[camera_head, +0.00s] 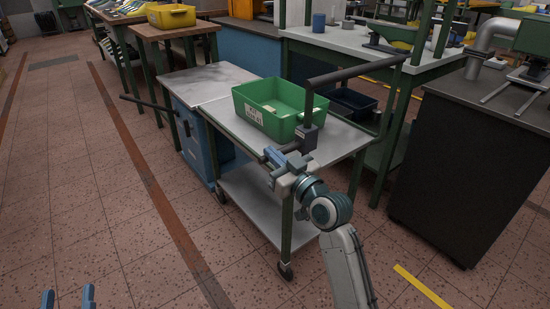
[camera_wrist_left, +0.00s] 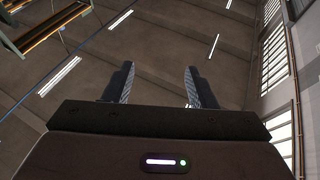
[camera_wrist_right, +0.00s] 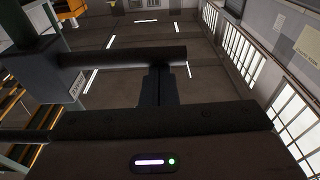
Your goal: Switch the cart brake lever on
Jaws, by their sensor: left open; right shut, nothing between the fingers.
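The cart (camera_head: 243,118) has a grey top, green legs and a dark push handle (camera_head: 352,70). A small dark brake housing (camera_head: 308,138) sits low on the near handle post. In the right wrist view, a dark brake lever bar (camera_wrist_right: 125,55) runs sideways from the labelled housing (camera_wrist_right: 62,85). My right gripper (camera_head: 271,156) is shut and empty beside the lever. Its closed fingertips (camera_wrist_right: 158,70) overlap the bar near its free end; contact is unclear. My left gripper (camera_head: 68,298) is open and empty at the lower left, also seen in the left wrist view (camera_wrist_left: 158,85), far from the cart.
A green crate (camera_head: 262,122) stands on the cart top, and a dark tray (camera_head: 350,103) lies behind it. A dark cabinet (camera_head: 458,165) stands at right. Workbenches line the back. The tiled floor (camera_head: 85,190) at left is clear.

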